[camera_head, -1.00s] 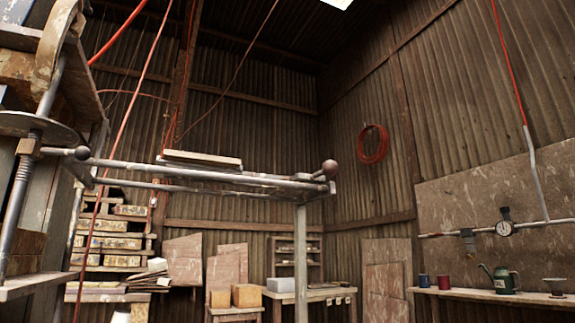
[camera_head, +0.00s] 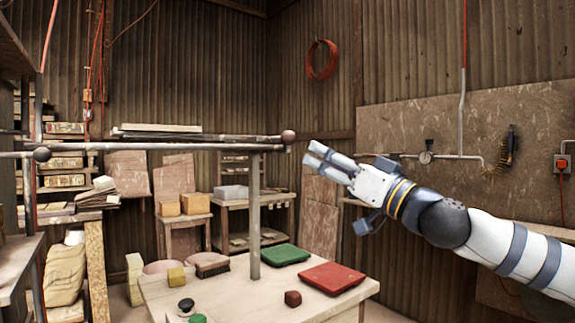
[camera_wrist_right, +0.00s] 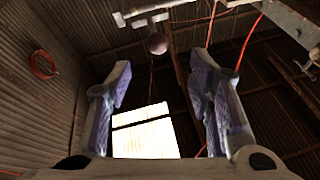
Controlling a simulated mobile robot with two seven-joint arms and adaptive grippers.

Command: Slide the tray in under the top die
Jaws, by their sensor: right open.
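A flat, light slab that looks like the tray (camera_head: 160,128) lies on metal rails (camera_head: 190,145) at the left and middle of the head view. A round brown knob (camera_head: 288,137) sits at the rails' right end. It also shows in the right wrist view (camera_wrist_right: 157,43), beyond the fingers and between them. My right gripper (camera_head: 318,155) is open and empty, just right of and slightly below the knob, seemingly apart from it. Its two spread fingers show in the right wrist view (camera_wrist_right: 160,85). The top die cannot be made out. My left gripper is not in view.
A post (camera_head: 254,215) holds the rails above a wooden table (camera_head: 235,300) with a green pad (camera_head: 285,255), a red pad (camera_head: 332,278), a brush (camera_head: 212,269) and small blocks. A second round knob (camera_head: 42,154) sits at the left. The air above the table's right side is free.

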